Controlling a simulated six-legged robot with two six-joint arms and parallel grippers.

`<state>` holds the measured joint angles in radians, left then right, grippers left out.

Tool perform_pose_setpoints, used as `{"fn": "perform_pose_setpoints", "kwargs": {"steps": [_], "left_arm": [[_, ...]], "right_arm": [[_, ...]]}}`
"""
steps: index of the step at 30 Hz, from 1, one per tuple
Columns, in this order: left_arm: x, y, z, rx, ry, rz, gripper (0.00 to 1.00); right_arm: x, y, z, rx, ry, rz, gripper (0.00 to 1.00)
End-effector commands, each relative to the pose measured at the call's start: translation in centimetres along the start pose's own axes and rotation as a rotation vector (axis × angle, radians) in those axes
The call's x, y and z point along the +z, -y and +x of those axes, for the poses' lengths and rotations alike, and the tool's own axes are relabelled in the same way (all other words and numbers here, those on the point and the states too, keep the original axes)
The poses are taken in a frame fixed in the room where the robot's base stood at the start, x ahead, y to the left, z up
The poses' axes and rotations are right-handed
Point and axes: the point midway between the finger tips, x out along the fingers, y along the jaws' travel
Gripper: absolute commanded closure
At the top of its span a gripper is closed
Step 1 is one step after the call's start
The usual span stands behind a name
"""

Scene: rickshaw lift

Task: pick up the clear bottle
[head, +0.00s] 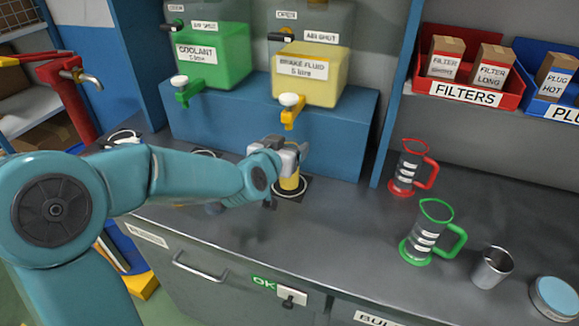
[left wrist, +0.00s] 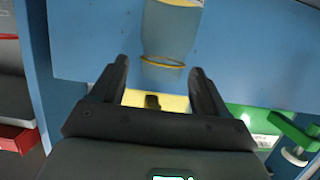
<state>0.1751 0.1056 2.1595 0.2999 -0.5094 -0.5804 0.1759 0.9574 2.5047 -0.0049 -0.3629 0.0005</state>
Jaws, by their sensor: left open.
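A clear vessel with yellow at its base (head: 289,182) stands on a ringed pad below the yellow tap in the head view; my left gripper hides its upper part. In the left wrist view a clear vessel with a yellow ring (left wrist: 170,35) shows, apparently the clear bottle, beyond the fingertips and partly cut off. My left gripper (head: 292,158) is open at the vessel; its two dark fingers (left wrist: 160,67) are spread, with the vessel lined up between them. Whether they touch it I cannot tell. My right gripper is out of view.
The green coolant tank (head: 215,70) and yellow brake fluid tank (head: 310,85) stand on a blue block (head: 340,120). A red jug (head: 408,168), green jug (head: 430,232), metal cup (head: 491,268) and blue-lidded tin (head: 555,297) stand at right. The grey counter (head: 335,220) is clear before them.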

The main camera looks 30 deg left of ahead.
Motion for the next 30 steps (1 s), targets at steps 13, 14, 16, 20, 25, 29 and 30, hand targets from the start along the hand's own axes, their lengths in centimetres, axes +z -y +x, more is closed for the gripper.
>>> {"fn": "perform_pose_setpoints", "kwargs": {"steps": [13, 14, 16, 20, 25, 29, 30], "left_arm": [[0.2, 0.1, 4.1, 0.001, 0.000, 0.000, 0.25], [0.2, 0.1, 4.1, 0.001, 0.000, 0.000, 0.25], [0.2, 0.1, 4.1, 0.001, 0.000, 0.000, 0.35], [0.2, 0.1, 4.1, 0.001, 0.000, 0.000, 0.77], [0.1, 0.1, 4.1, 0.000, -0.001, 0.001, 1.00], [0.1, 0.1, 4.1, 0.000, -0.001, 0.000, 1.00], [0.0, 0.1, 4.1, 0.000, -0.001, 0.000, 1.00]], "right_arm": [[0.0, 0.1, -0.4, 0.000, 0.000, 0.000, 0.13], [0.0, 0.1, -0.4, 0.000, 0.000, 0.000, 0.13], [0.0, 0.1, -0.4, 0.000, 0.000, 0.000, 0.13], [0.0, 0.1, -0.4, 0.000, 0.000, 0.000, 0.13], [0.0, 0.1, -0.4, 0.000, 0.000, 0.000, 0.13], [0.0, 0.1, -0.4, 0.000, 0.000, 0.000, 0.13], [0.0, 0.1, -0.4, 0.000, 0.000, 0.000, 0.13]]}}
